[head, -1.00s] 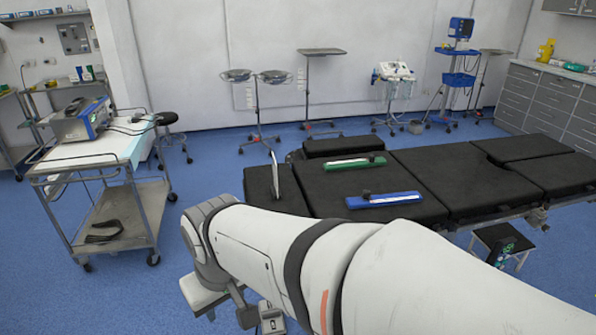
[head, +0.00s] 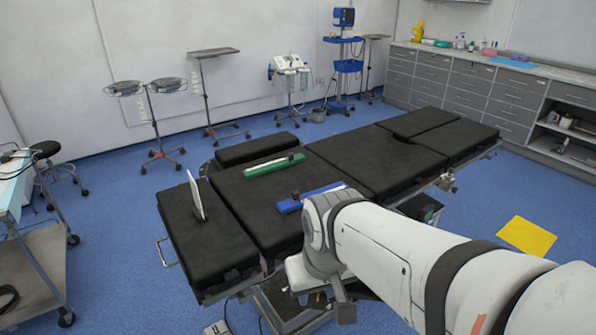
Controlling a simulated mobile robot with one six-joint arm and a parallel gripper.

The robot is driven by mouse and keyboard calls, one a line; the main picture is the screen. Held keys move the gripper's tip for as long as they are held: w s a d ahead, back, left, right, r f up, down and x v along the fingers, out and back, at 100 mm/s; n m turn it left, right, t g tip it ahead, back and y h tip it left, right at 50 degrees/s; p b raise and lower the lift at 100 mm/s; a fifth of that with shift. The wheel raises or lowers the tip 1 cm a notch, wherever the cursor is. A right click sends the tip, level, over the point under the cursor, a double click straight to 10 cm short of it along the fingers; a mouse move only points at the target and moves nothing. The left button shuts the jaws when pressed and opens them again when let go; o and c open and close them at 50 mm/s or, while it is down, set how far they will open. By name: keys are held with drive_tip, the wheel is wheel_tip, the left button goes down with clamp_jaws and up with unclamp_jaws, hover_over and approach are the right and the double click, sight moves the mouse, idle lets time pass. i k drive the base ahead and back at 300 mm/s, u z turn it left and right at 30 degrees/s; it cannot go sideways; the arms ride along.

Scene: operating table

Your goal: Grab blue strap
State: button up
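The blue strap (head: 290,206) lies across the black operating table (head: 365,165), near its front edge. A small dark piece sits on its left part. My white arm (head: 375,245) reaches in from the lower right, and its wrist covers the space just in front of the strap's right part. A grey part of my arm end (head: 345,312) hangs below the wrist; I cannot make out the fingertips or anything held.
An upright thin panel (head: 196,195) stands on the table's left section. A trolley (head: 35,265) is at the left edge. Instrument stands (head: 160,120) are by the back wall, and grey drawers (head: 480,90) at the right. A yellow sheet (head: 527,236) lies on the blue floor.

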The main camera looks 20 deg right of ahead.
sight(288, 206)
drive_tip(key=i, duration=1)
drive_tip(key=z, duration=0.05)
